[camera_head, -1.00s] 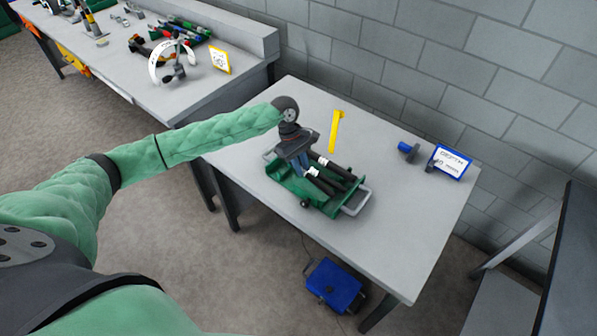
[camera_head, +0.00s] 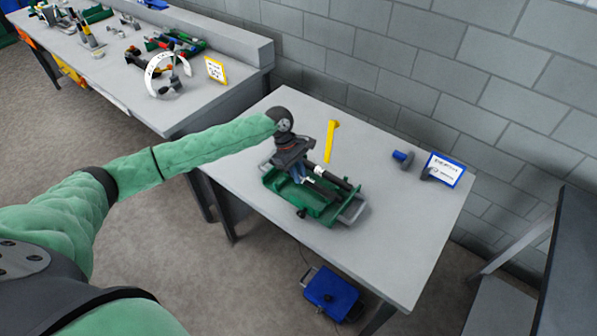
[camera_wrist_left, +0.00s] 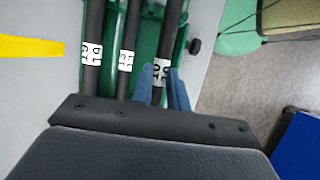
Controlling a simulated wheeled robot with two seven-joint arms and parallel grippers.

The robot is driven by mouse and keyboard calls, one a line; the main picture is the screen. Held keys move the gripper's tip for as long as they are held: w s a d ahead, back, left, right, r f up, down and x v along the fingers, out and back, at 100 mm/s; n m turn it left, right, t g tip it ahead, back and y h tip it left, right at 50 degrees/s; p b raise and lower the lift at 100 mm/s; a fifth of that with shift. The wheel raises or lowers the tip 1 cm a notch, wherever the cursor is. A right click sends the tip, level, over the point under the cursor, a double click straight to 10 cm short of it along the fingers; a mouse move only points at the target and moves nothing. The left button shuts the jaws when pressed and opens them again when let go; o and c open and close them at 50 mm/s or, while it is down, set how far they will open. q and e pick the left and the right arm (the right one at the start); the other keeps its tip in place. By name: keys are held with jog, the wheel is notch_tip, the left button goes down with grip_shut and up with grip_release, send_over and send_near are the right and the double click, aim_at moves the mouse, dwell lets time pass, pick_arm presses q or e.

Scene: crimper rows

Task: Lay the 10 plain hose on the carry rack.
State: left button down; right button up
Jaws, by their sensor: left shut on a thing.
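The green carry rack (camera_head: 322,213) with a grey handle (camera_head: 354,211) sits on the grey table. Dark hoses lie lengthwise in it; one (camera_head: 335,176) shows beyond my gripper. In the left wrist view three dark hoses with white number labels lie side by side over the green rack (camera_wrist_left: 205,20). The left one (camera_wrist_left: 94,20) reads 19; the middle label (camera_wrist_left: 125,61) is hard to read. The right one, the 10 hose (camera_wrist_left: 165,35), is between the blue fingers of my left gripper (camera_wrist_left: 163,92), which is shut on it. Whether it rests on the rack is unclear. My right gripper is out of view.
A blue-and-grey tool (camera_head: 403,159) and a blue-edged sign (camera_head: 445,169) are at the table's right. The table front (camera_head: 385,255) is clear. A blue case (camera_head: 331,293) is below. Another bench (camera_head: 205,100) stands left.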

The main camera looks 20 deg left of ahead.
pick_arm(q)
jog(key=shift+r, duration=0.1)
jog(key=shift+f, duration=0.75)
jog(key=shift+f+p, duration=0.55)
jog(key=shift+f, duration=2.05)
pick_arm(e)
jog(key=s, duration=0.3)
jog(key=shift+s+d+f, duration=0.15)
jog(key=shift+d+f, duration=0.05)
pick_arm(q)
jog(key=shift+p, duration=0.65)
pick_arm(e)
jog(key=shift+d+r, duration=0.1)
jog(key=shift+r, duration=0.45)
